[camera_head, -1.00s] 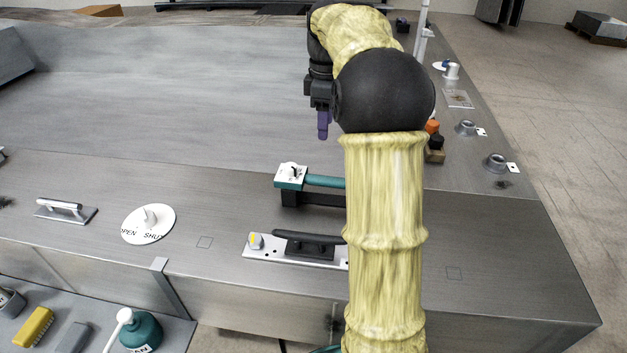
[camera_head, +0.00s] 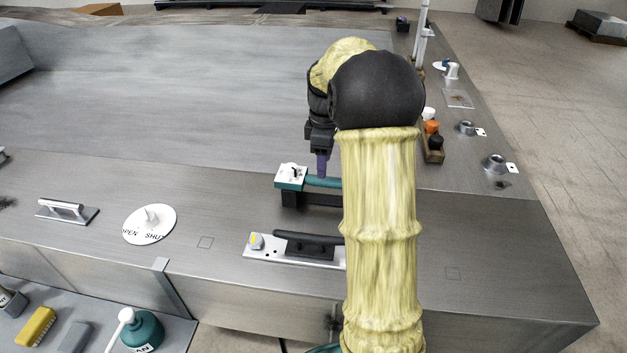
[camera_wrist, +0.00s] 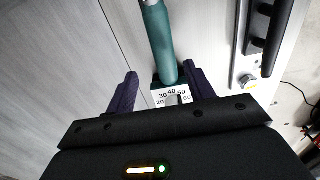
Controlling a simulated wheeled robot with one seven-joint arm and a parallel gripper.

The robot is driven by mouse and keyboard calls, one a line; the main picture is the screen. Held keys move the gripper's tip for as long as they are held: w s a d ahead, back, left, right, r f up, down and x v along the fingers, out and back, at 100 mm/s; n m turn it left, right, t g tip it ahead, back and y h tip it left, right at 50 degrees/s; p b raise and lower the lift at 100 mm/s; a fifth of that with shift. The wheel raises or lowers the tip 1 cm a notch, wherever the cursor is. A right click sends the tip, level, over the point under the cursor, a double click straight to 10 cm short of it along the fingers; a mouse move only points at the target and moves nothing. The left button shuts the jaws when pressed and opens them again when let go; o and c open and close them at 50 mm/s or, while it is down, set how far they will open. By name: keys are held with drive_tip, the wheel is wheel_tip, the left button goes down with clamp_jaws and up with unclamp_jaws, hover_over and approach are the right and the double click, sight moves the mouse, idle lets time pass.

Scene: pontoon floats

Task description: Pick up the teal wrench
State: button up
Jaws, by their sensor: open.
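The teal wrench lies across a dark stand on the grey deck, its teal handle (camera_head: 322,182) pointing right and its white dial head (camera_head: 291,172) at the left. My forearm hides the handle's right end. In the wrist view the handle (camera_wrist: 160,42) runs up the picture and the numbered dial (camera_wrist: 172,97) shows near my gripper's base. My gripper (camera_wrist: 163,80) is open, with a purple finger on each side of the wrench near the dial end. In the head view my gripper (camera_head: 322,172) is right over the handle. I cannot tell whether the fingers touch it.
A dark handle on a silver plate (camera_head: 300,249) lies in front of the wrench. A white OPEN/SHUT dial (camera_head: 149,224) is to the left. A small rack with orange and black knobs (camera_head: 433,150) stands at right. The deck behind is clear.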

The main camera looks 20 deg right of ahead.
sight(334, 184)
drive_tip(key=f, duration=0.1)
drive_tip(key=f+p, duration=0.1)
drive_tip(key=f, duration=0.2)
drive_tip(key=shift+s+a+f, duration=0.1)
drive_tip(key=shift+s+a, duration=0.1)
drive_tip(key=shift+a, duration=0.2)
drive_tip(key=shift+f, duration=0.45)
drive_tip(key=shift+r, duration=0.1)
clamp_jaws()
